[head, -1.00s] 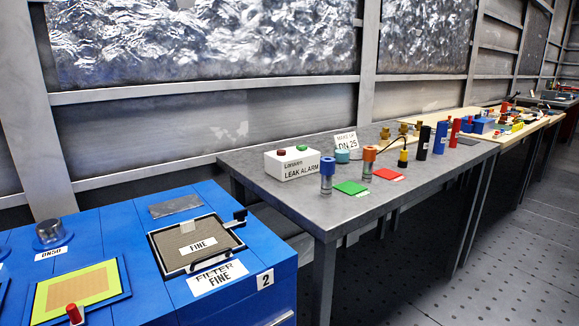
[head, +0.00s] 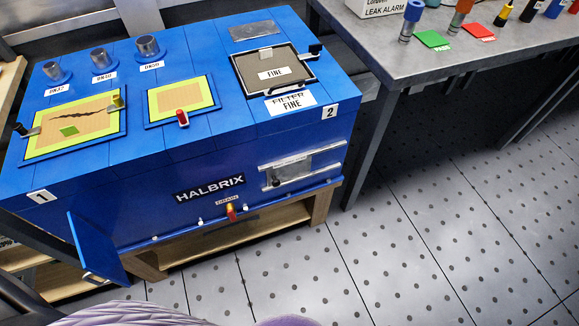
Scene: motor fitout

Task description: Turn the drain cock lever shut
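The drain cock lever (head: 231,213) is a small red piece with a yellow part at its top. It sits low on the front face of the blue HALBRIX cabinet (head: 150,215), just under a small DRAIN label (head: 227,200). The lever appears to point downward; it is too small to tell its exact angle. Neither of my grippers shows in the head view.
A blue door (head: 95,250) stands open at the cabinet's lower left. A clear-fronted slot with rails (head: 300,168) is right of the drain. A wooden stand (head: 210,242) is below. A grey table (head: 440,60) stands at the right. The floor in front is clear.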

